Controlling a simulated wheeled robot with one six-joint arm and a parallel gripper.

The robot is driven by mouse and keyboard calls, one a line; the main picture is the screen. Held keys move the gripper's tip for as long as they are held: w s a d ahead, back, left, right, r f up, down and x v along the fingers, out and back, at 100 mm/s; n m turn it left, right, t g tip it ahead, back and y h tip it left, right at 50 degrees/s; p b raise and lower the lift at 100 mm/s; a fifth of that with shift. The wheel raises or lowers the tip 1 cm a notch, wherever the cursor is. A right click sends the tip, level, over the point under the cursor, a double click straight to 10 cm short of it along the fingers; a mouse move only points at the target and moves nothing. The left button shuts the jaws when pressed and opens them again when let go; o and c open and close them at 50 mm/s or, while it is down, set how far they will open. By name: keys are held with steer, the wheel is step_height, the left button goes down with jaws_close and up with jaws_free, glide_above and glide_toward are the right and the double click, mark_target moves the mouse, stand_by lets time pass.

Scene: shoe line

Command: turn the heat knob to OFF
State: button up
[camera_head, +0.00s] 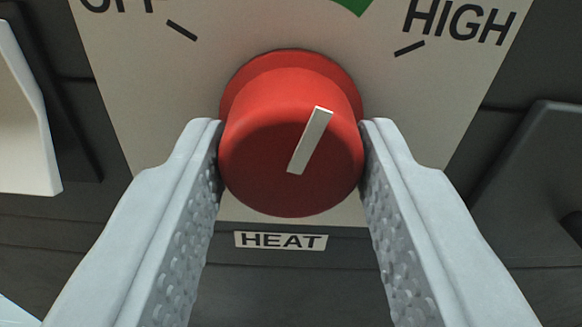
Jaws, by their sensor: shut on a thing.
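The red heat knob (262,150) is in the middle of the head camera view, on a pale dial plate (160,85). Its white pointer line (310,140) leans up and to the right, between straight up and the HIGH mark (409,48). The OFF mark (182,31) is at the upper left, its word cut by the frame's top edge. My gripper (291,150) has one finger on each side of the knob, both touching it. It is shut on the knob.
A HEAT label (281,241) is below the knob. A green mark (353,4) shows at the top edge. A white part (22,125) stands at the left and a dark raised part (540,185) at the right. The panel behind is dark.

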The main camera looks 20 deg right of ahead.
steer(key=n, duration=0.7)
steer(key=shift+n, duration=0.4)
steer(key=n, duration=0.3)
steer(key=shift+d+n, duration=0.1)
steer(key=shift+n, duration=2)
steer(key=o, duration=1)
steer(key=v, duration=1.7)
steer(key=shift+s+r, duration=0.15)
steer(key=shift+s, duration=0.1)
